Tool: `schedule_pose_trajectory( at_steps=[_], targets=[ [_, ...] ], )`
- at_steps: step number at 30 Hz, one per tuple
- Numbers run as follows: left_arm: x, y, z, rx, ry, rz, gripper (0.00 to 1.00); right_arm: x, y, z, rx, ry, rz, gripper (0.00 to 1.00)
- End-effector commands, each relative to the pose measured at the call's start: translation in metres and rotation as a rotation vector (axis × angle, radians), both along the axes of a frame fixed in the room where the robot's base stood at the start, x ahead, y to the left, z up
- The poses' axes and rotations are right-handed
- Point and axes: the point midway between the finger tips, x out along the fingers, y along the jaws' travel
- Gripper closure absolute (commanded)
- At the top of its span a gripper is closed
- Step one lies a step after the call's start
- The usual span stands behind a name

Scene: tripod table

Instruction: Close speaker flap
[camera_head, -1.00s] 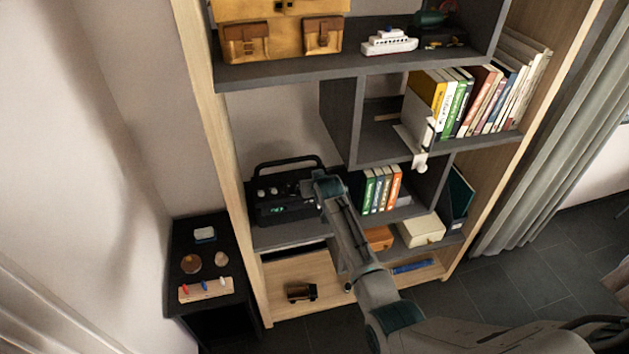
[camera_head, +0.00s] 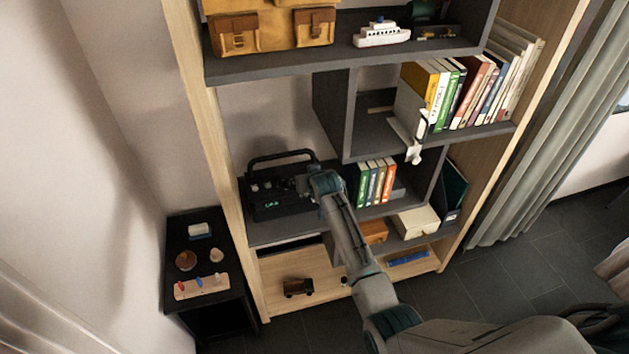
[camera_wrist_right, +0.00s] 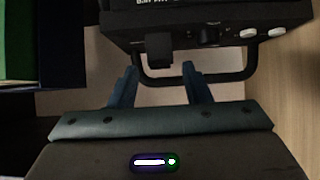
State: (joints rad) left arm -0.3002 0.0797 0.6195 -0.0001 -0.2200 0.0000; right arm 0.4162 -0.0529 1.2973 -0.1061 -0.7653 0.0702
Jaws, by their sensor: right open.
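The speaker (camera_head: 268,190) is a black box with a carrying handle and small knobs, standing on a grey shelf at the middle left in the head view. The speaker (camera_wrist_right: 215,20) also fills the top of the right wrist view, upside down, with its handle below it there. A small dark block (camera_wrist_right: 158,48) juts from it; I cannot tell if this is the flap. My right gripper (camera_wrist_right: 158,84) is open and empty, its fingers apart below this block in the picture. In the head view my right wrist covers the speaker's right end. My left gripper is out of view.
Upright books (camera_head: 374,183) stand right of the speaker on the same level. A wooden side panel (camera_head: 215,170) closes the shelf on the left. A small black table (camera_head: 205,315) stands left of the shelf. A toy truck (camera_head: 298,287) is on the bottom board.

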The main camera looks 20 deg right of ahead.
Motion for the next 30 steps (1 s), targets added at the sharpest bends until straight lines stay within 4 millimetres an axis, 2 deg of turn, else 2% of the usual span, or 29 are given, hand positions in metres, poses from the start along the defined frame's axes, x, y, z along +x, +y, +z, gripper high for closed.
schedule_pose_trajectory(
  at_steps=[9,15,30],
  targets=[
    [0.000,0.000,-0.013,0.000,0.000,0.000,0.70,-0.043,0.002,0.028,0.000,-0.002,0.000,0.56],
    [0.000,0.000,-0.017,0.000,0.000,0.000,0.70,-0.061,0.003,0.042,0.001,0.000,0.001,0.56],
    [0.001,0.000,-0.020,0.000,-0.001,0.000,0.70,-0.067,0.002,0.045,-0.001,-0.003,-0.004,0.56]
  ],
)
